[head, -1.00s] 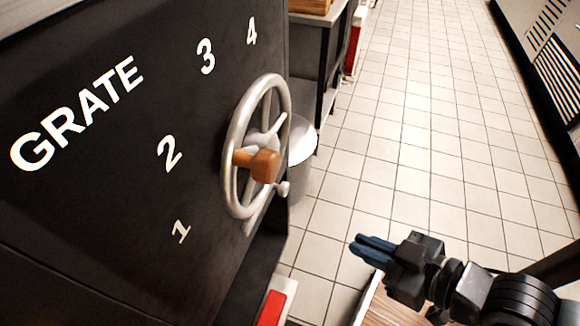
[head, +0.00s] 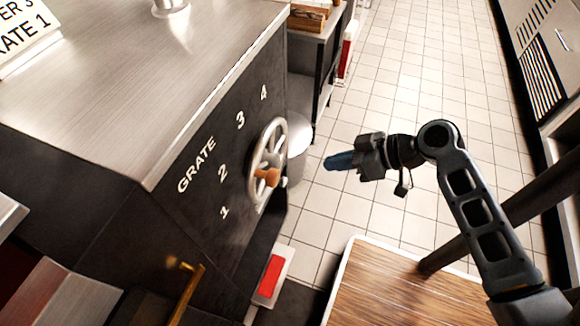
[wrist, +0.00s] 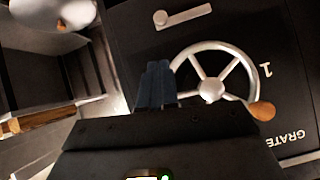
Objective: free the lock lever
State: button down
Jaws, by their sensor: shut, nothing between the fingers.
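The lock lever (wrist: 184,15) is a short pale metal bar with a round knob at its left end, at the top of the wrist view. In the head view only its knob (head: 284,182) shows clearly, beside the wheel. The spoked metal handwheel (head: 257,185) has an orange-brown knob (head: 267,176); the wheel also shows in the wrist view (wrist: 236,50). My gripper (head: 328,162) is shut and empty, with blue fingers pointing left toward the wheel. It is apart from the lever. In the wrist view its fingers (wrist: 157,68) overlap the wheel's left edge.
The dark panel (head: 215,235) is marked GRATE and 1 to 4. A wooden board (head: 400,290) lies at lower right. A brass bar (head: 187,295) sticks out at lower left. Tiled floor (head: 410,90) is open beyond.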

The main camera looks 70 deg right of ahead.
jog(key=shift+w+r, duration=0.1)
jog(key=shift+r, duration=0.7)
send_over(283, 178)
jog(key=s+d, duration=0.1)
jog(key=s, duration=0.3)
notch_tip(283, 178, down, 6)
jog(key=shift+w+a+f+b, duration=0.1)
jog(key=shift+w+f+b, duration=0.15)
jog(key=shift+f, duration=0.35)
jog(key=shift+w+a+f+b, duration=0.1)
jog(key=shift+f+b, duration=0.2)
jog(key=shift+f, duration=0.35)
jog(key=shift+w+a+f+b, duration=0.1)
jog(key=shift+w+f+b, duration=0.15)
jog(key=shift+f, duration=0.35)
jog(key=shift+y, duration=0.3)
jog(key=shift+d+f+y, duration=0.15)
jog(key=shift+f+y, duration=0.15)
jog(key=shift+y, duration=0.1)
